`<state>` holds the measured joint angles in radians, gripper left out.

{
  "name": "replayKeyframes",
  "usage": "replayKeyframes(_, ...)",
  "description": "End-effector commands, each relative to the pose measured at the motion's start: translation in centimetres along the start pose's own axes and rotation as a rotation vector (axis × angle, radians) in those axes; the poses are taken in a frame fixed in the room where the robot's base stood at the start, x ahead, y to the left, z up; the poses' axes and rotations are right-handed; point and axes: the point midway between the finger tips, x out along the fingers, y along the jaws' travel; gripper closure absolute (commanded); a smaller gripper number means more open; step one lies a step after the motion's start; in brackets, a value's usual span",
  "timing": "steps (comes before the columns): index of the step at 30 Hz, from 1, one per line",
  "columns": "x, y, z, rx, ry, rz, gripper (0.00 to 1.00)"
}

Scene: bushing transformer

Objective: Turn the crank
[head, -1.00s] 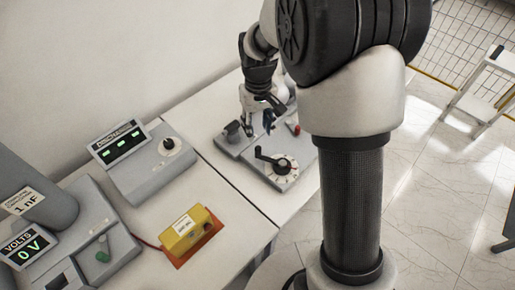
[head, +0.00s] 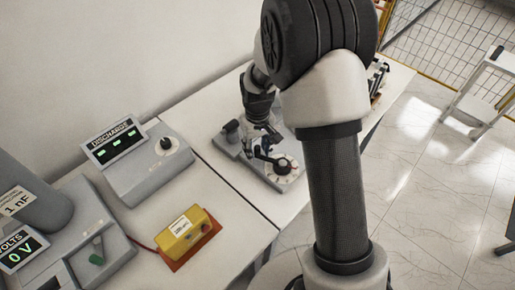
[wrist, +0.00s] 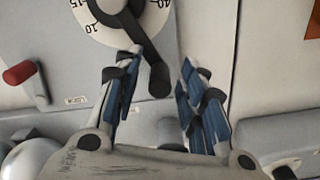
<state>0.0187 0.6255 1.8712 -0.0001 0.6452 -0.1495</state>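The crank (head: 268,156) is a black lever on a white numbered dial (head: 287,168) on a grey panel box. In the wrist view the crank (wrist: 135,38) reaches down from the dial (wrist: 150,22), and its rounded end lies between my gripper's fingers (wrist: 160,60). The crank end is near the left finger; whether they touch I cannot tell. The blue-padded fingers are apart, with a gap to the right of the crank. In the head view my gripper (head: 262,138) is just above and behind the crank, partly hiding the panel.
A red knob (wrist: 20,72) sits left of the dial in the wrist view. A discharge box (head: 145,165), a yellow box (head: 187,232) and a volts display (head: 22,250) stand on the tables to the left.

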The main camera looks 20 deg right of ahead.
Motion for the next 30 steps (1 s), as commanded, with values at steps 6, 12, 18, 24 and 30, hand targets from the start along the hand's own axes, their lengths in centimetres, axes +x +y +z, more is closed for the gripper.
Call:
replayKeyframes(6, -0.03, 0.0, -0.01, 0.0, 0.0, 0.0, 0.78)
replayKeyframes(12, -0.04, 0.0, -0.02, 0.0, 0.0, 0.0, 0.91)
replayKeyframes(18, -0.04, 0.0, -0.02, 0.0, 0.0, 0.0, 1.0)
replayKeyframes(24, -0.05, 0.0, -0.02, 0.0, 0.001, 0.0, 1.0)
replayKeyframes(30, -0.05, 0.01, -0.03, 0.0, 0.001, 0.0, 1.0)
